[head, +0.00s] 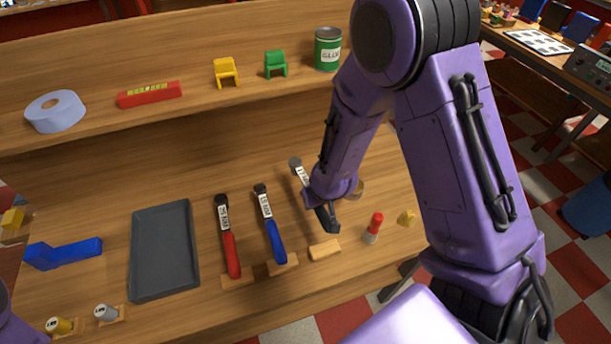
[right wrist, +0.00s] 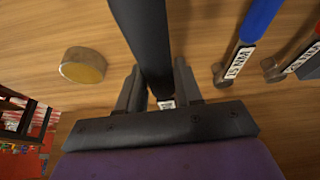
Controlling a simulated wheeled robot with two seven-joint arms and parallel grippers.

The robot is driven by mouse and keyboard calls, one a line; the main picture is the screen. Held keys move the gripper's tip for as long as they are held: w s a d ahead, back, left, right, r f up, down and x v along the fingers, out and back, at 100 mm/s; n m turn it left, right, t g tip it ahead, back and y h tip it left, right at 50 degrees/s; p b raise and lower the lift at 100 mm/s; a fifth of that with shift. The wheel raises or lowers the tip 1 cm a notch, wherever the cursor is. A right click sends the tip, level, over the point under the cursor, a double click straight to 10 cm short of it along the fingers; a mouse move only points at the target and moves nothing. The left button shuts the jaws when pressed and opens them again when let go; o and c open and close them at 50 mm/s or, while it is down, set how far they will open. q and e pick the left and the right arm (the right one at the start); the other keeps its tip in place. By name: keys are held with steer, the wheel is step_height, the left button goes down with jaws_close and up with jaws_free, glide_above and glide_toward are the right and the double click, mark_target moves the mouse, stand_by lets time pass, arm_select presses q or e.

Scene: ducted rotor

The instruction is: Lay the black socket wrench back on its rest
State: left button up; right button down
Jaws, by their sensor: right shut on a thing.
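The black socket wrench (head: 327,217) is in my right gripper, its silver head and white label toward the back and its black handle toward the front. In the right wrist view its dark handle (right wrist: 143,35) runs between the two fingers of my right gripper (right wrist: 160,88), which is shut on it near the label. The wooden rest (head: 324,250) sits on the bench just in front of the handle's end, with nothing lying on it. The wrench appears held above the bench; the exact gap is unclear. My left gripper is not in view.
A blue wrench (head: 275,240) and a red wrench (head: 232,255) lie on rests to the left, beside a grey tray (head: 165,250). A round tan-topped piece (right wrist: 82,66) is near my gripper.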

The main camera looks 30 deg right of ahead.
steer(key=shift+s, duration=0.2)
steer(key=shift+s+r, duration=0.1)
steer(key=shift+s, duration=0.2)
steer(key=shift+s+r, duration=0.45)
steer(key=shift+s, duration=0.3)
steer(key=shift+a+f, duration=0.1)
steer(key=shift+f, duration=0.2)
steer(key=b+x, duration=0.1)
steer(key=x, duration=0.1)
steer(key=b+x, duration=0.2)
steer(key=x, duration=0.1)
steer(key=shift+s+a+f, duration=0.1)
steer(key=shift+s+a, duration=0.05)
steer(key=shift+s, duration=0.1)
steer(key=shift+s+f+b, duration=0.3)
steer(key=shift+f+b, duration=0.1)
steer(key=shift+b, duration=0.15)
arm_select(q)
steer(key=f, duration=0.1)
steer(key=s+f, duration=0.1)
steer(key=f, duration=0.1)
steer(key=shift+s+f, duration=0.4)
arm_select(e)
steer(key=shift+w, duration=0.1)
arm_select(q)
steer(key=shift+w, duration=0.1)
arm_select(e)
steer(key=shift+w+f, duration=0.1)
steer(key=shift+f, duration=0.1)
